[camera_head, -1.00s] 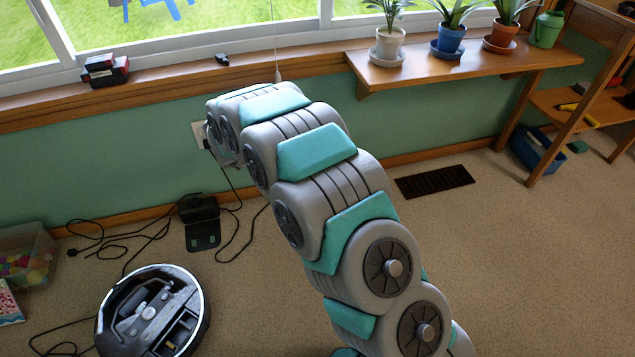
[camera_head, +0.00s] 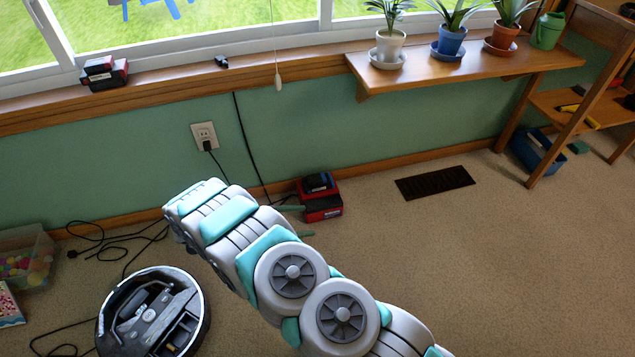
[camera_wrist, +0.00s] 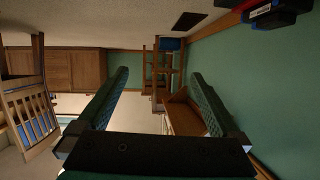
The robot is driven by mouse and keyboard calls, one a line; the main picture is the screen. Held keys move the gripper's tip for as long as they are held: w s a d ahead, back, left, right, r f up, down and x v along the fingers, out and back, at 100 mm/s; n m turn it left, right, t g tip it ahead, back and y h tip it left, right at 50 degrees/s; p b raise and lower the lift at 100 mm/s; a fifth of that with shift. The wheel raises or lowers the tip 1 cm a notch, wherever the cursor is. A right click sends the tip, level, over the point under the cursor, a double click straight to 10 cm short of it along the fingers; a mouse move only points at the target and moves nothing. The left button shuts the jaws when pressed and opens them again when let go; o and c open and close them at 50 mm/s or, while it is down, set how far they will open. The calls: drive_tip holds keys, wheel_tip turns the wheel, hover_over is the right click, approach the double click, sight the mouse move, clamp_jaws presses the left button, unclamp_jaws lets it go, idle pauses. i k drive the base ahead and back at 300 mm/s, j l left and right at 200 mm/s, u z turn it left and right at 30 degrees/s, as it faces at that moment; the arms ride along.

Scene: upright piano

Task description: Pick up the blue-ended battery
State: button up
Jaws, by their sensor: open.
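A dark battery with a blue end (camera_head: 318,183) sits on a red and black charger (camera_head: 322,208) on the floor against the green wall.
A black cord runs down the wall behind the charger, near an outlet (camera_head: 204,135). A robot vacuum (camera_head: 152,312) and loose cables lie at left. Another red and black stack (camera_head: 104,73) is on the windowsill. Carpet right of the charger is clear around the vent (camera_head: 435,182).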

sight(321, 181)
drive_tip(key=i, duration=0.95)
